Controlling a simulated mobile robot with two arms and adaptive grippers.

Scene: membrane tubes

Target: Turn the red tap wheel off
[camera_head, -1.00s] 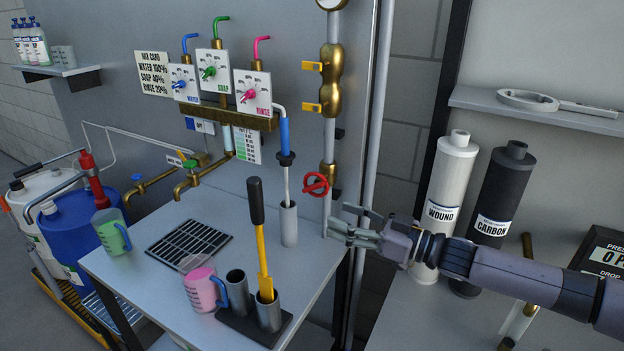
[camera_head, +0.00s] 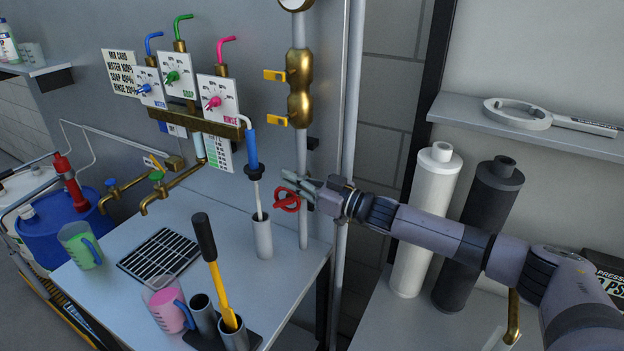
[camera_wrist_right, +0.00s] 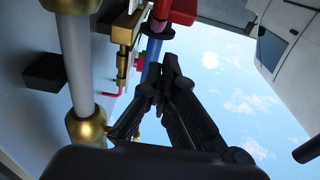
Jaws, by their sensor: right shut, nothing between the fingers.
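The red tap wheel (camera_head: 287,201) sits on the vertical grey pipe beside the bench, below the brass fitting. My right gripper (camera_head: 291,184) comes in from the right and its fingers are at the wheel's upper side, shut with nothing between them. I cannot tell whether they touch the wheel. In the right wrist view the fingers (camera_wrist_right: 172,78) come together, and a red part (camera_wrist_right: 178,12), probably the wheel, shows at the top just beyond the tips. Part of the wheel is hidden by the fingers. My left gripper is not in view.
The vertical pipe (camera_head: 303,160) carries yellow-handled brass valves (camera_head: 299,90). A blue-handled wand (camera_head: 252,150) stands in a grey holder (camera_head: 262,238) left of the wheel. White (camera_head: 424,220) and black (camera_head: 478,235) cylinders stand behind my right arm. Dosing dials (camera_head: 178,77) are on the wall.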

